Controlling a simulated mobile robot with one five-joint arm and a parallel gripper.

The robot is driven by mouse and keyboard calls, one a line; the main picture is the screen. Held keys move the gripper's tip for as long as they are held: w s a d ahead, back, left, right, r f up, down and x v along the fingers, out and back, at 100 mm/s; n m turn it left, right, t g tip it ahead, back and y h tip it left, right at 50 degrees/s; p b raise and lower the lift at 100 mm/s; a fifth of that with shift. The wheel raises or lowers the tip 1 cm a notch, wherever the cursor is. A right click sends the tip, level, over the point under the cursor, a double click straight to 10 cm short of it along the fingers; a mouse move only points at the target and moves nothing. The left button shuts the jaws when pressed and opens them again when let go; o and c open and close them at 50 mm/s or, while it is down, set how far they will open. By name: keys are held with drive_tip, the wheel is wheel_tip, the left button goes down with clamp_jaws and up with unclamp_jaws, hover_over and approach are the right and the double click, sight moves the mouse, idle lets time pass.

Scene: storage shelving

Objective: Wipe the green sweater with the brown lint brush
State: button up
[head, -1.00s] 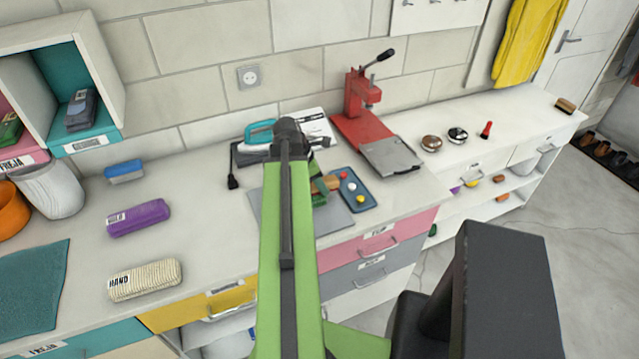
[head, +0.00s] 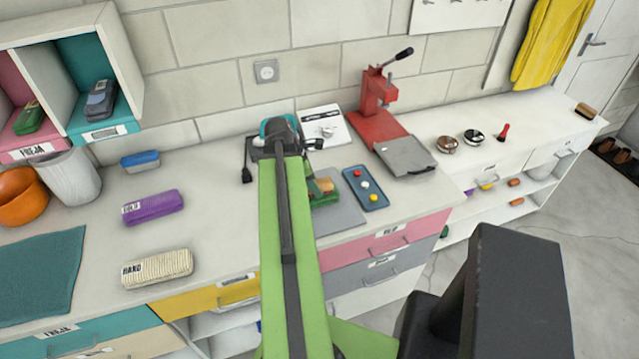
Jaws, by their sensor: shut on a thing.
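A folded dark green cloth, which looks like the green sweater (head: 327,200), lies on a grey mat (head: 347,216) on the counter, partly hidden behind my green arm. The brown lint brush (head: 325,185) shows just right of the arm, at the sweater; whether they touch is hard to tell. My gripper (head: 311,181) is shut on the brush, with its fingers mostly hidden by the arm.
A blue tray (head: 355,195) with coloured buttons sits close on the right. A red press (head: 375,95) stands behind. A teal-handled iron (head: 268,128) is behind the arm. Purple (head: 152,207) and cream (head: 157,268) rolled items lie left, with clear counter between.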

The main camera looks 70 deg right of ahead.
drive_tip(key=shift+w+a+f, duration=0.15)
drive_tip(key=shift+w+a, duration=0.95)
drive_tip(key=shift+w, duration=0.05)
wheel_tip(320, 180, up, 6)
drive_tip(key=p, duration=0.5)
drive_tip(key=shift+p, duration=0.35)
wheel_tip(320, 180, up, 3)
drive_tip(key=p, duration=0.3)
